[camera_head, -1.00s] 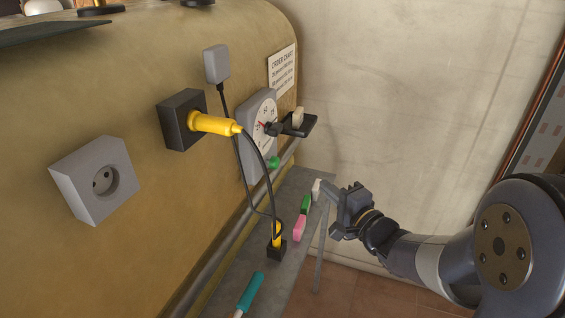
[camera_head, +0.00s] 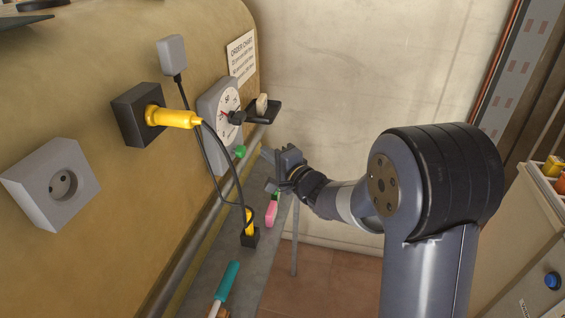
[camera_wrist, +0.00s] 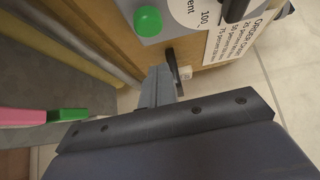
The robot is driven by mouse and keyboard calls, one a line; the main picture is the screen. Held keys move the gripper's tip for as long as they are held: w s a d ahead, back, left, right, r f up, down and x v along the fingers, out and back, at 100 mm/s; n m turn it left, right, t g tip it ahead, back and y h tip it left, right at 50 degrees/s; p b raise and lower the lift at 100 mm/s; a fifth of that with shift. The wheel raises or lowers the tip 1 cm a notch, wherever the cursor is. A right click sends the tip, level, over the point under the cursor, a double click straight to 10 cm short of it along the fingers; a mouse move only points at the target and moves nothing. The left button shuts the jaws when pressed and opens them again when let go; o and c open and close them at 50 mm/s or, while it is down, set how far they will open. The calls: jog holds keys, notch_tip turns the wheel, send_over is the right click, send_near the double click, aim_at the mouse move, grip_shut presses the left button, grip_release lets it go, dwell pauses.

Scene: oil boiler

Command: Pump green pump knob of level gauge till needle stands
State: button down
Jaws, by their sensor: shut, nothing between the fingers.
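The level gauge (camera_head: 206,128) is a grey box with a round white dial on the tan boiler's side. A reddish needle shows on the dial, but its exact reading is too small to tell. The round green pump knob (camera_head: 240,151) sits at the gauge's lower edge. In the wrist view the green knob (camera_wrist: 148,20) shows clearly at the top, on the gauge's grey face. My gripper (camera_head: 267,155) is shut and empty, just right of the knob and apart from it. In the wrist view my fingers (camera_wrist: 158,84) point up the picture, below and slightly right of the knob.
A grey shelf (camera_head: 216,262) below holds a pink-and-green item (camera_head: 272,210) and a teal-handled tool (camera_head: 227,282). A yellow plug (camera_head: 178,118) with a hanging black cable is left of the gauge. A black bracket (camera_head: 262,112) juts out right of the dial.

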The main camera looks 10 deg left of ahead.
aim_at(244, 150)
jog(key=shift+s+a, duration=0.15)
jog(key=shift+a, duration=1.6)
jog(key=shift+a, duration=1)
jog(key=shift+r, duration=0.15)
